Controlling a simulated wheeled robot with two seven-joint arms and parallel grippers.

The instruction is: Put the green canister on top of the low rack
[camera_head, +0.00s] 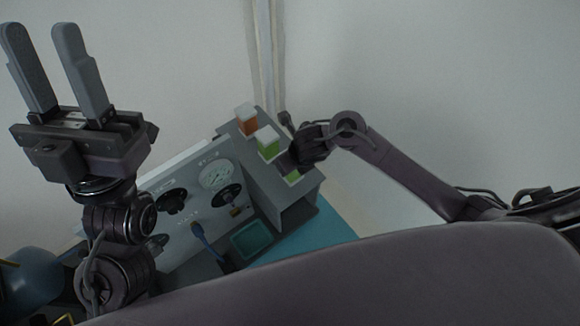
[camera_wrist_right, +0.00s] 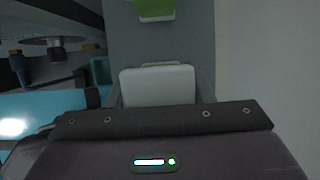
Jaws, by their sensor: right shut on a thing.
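A grey rack (camera_head: 292,208) stands at the right end of the bench. A green canister with a white lid (camera_head: 267,142) stands on its top; its green side also shows at the top of the right wrist view (camera_wrist_right: 155,10). My right gripper (camera_head: 288,161) is shut on a second canister (camera_head: 293,178), whose green part shows just below the gripper. Its pale lid fills the middle of the right wrist view (camera_wrist_right: 158,87). The held canister is over or on the near part of the rack; contact is hidden. My left gripper (camera_head: 42,65) is raised, open and empty.
An orange canister (camera_head: 246,119) stands on the rack behind the green one. Left of the rack is a pale panel with a round gauge (camera_head: 216,174), dark knobs and a blue plug (camera_head: 198,230). A teal-topped box (camera_head: 251,240) sits in front. The wall is close behind.

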